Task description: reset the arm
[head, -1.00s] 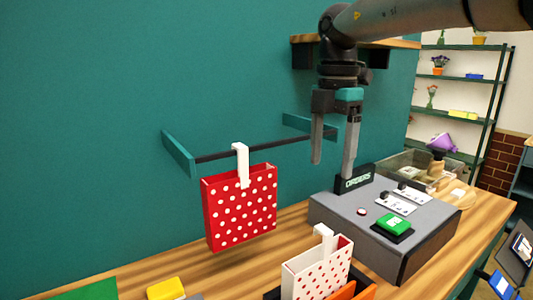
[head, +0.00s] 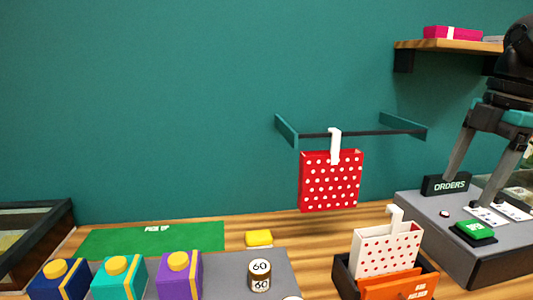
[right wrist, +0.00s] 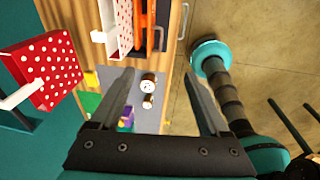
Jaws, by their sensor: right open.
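My right gripper (head: 484,158) is at the right edge of the head view, above the grey orders box, with its fingers apart and nothing between them. In the right wrist view its two fingers (right wrist: 160,105) are spread wide and empty. A red bag with white dots (head: 331,182) hangs by a white hook (head: 335,146) from a dark rail (head: 375,132) on the teal wall, left of the gripper and apart from it. My left gripper is not in view.
The grey box (head: 438,226) carries an orders sign (head: 447,185) and a green block (head: 474,230). A white dotted bag (head: 386,251) stands in a dark holder. A green mat (head: 150,239), yellow block (head: 259,238), several coloured boxes and a shelf (head: 450,46) are around.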

